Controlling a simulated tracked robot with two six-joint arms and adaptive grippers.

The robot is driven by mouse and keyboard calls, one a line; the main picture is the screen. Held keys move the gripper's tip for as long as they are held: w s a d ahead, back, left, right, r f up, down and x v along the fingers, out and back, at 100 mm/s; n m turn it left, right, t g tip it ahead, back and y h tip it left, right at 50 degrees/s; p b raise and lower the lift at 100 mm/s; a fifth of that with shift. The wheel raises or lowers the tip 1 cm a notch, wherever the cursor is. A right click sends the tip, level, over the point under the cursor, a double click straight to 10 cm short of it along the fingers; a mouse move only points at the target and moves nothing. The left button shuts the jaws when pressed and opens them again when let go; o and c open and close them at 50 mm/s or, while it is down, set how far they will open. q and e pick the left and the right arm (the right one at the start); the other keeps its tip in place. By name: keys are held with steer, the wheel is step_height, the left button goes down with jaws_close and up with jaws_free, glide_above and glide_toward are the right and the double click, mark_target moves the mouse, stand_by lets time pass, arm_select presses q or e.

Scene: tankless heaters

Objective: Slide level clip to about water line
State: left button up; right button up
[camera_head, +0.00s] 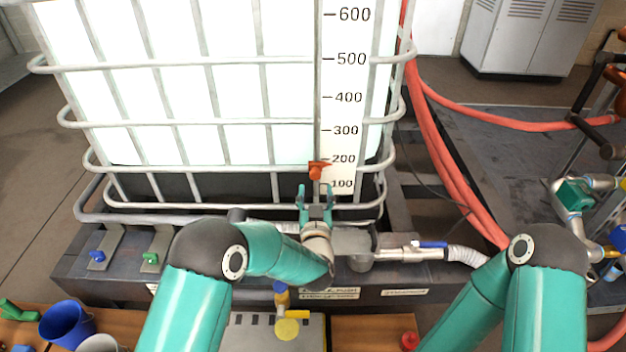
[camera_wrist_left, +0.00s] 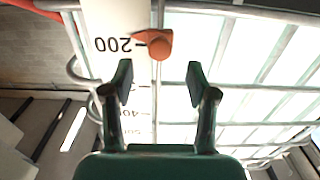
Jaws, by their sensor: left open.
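The orange level clip (camera_head: 317,171) sits on the tank's vertical scale strip (camera_head: 344,110), just below the 200 mark. In the left wrist view the clip (camera_wrist_left: 155,44) is beside the 200 mark, beyond the fingertips. My left gripper (camera_head: 315,191) is open just below the clip in the head view, one finger to each side and apart from it. The caged tank (camera_head: 140,100) is bright white above and dark along the bottom; that boundary lies near the clip's height. My right arm shows at lower right, its gripper out of view.
Metal cage bars (camera_head: 230,121) run across the tank front beside the scale. A grey pipe with a blue-handled valve (camera_head: 430,244) lies below at right. Red hoses (camera_head: 440,150) pass right of the tank. Blue and green valve handles (camera_head: 97,255) are at left.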

mark_target(315, 177)
arm_select(q)
steer(key=w+b, duration=0.1)
steer(key=w, duration=0.5)
steer(key=shift+w, duration=0.3)
steer(key=shift+c, duration=0.3)
jaws_close()
